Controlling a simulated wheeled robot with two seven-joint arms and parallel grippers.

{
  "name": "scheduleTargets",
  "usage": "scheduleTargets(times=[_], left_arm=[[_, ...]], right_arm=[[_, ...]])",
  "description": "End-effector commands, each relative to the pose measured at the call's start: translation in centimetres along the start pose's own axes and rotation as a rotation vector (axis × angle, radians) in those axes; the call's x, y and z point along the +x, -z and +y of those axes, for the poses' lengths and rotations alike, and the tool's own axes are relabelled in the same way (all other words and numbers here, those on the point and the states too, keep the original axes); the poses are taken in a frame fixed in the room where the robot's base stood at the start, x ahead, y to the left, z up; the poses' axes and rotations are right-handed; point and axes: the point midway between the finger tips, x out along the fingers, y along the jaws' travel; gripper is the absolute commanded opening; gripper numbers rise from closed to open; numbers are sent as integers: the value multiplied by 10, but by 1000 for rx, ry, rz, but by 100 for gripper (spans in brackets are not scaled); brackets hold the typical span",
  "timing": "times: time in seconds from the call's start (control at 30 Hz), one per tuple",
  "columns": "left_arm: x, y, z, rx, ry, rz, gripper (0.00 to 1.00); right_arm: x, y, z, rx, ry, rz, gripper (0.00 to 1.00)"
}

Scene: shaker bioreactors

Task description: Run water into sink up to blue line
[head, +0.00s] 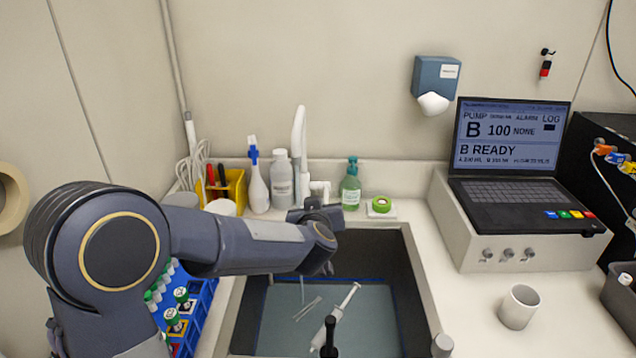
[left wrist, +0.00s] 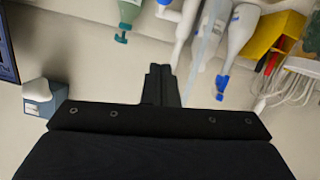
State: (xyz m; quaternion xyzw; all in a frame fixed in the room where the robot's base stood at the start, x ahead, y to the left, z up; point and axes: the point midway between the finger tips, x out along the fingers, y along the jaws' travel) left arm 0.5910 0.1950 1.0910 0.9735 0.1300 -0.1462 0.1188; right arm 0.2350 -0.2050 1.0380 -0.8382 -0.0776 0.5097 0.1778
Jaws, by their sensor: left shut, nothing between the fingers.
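The sink (head: 413,290) is a dark basin in the counter. A pale blue-grey surface (head: 375,325) fills its lower part; I cannot tell whether it is water or the floor. The blue line (head: 258,318) runs along the walls close to that surface's edge. The white tap (head: 299,135) stands behind the sink, its lower part behind my arm, and no stream is visible. My left gripper (head: 318,212) is over the sink's back edge, close to the tap base. Its fingers (left wrist: 160,85) are shut and empty in the left wrist view.
A syringe (head: 347,298) and tweezers (head: 308,308) lie in the sink. A laptop (head: 508,150) and a cup (head: 519,306) are right; a blue tube rack (head: 200,305) is left.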

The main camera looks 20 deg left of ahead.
Motion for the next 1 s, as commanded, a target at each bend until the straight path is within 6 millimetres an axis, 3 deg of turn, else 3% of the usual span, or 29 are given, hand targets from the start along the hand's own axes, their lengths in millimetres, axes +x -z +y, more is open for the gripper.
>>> scheduleTargets(times=[0.23,0.63,0.8,1.0], left_arm=[[21,-4,-1,-2,3,-15,0],[104,-4,-1,-1,3,-13,0],[107,-32,-1,0,1,-16,0],[109,-42,0,-1,0,-13,0]], right_arm=[[0,0,0,0,0,-1,81],[-4,2,-2,0,0,-1,81],[1,-1,0,0,0,-1,81],[2,-1,1,0,0,0,81]])
